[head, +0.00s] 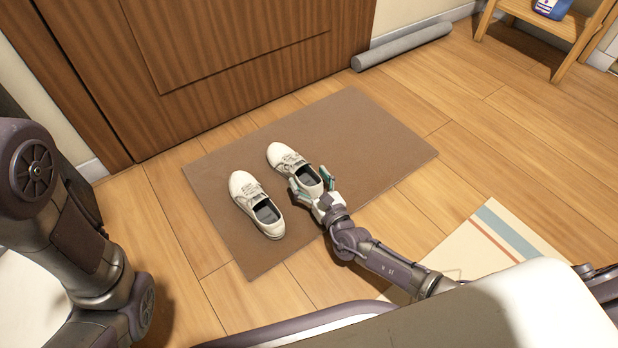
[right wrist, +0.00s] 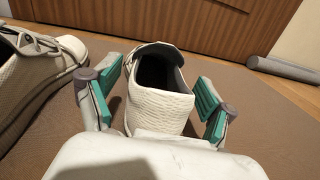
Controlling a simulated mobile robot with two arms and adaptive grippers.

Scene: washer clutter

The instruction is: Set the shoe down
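Two white shoes stand side by side on the brown mat (head: 385,140), toes toward the wooden door. The right-hand shoe (head: 286,158) has my right gripper (head: 311,183) at its heel end. In the right wrist view, the heel of this shoe (right wrist: 160,98) is between the two green-padded fingers of the gripper (right wrist: 155,100). The fingers are spread, with a gap showing beside the heel. The shoe appears to rest flat on the mat. The other shoe (head: 245,190) is to its left, and also shows in the right wrist view (right wrist: 35,75). My left gripper is out of view.
The wooden door (head: 210,60) stands behind the mat. A grey roll (head: 402,46) lies along the wall at the back right. A wooden stool (head: 548,22) with a blue item is at the top right. A striped rug (head: 480,245) lies at lower right. The mat's right part is clear.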

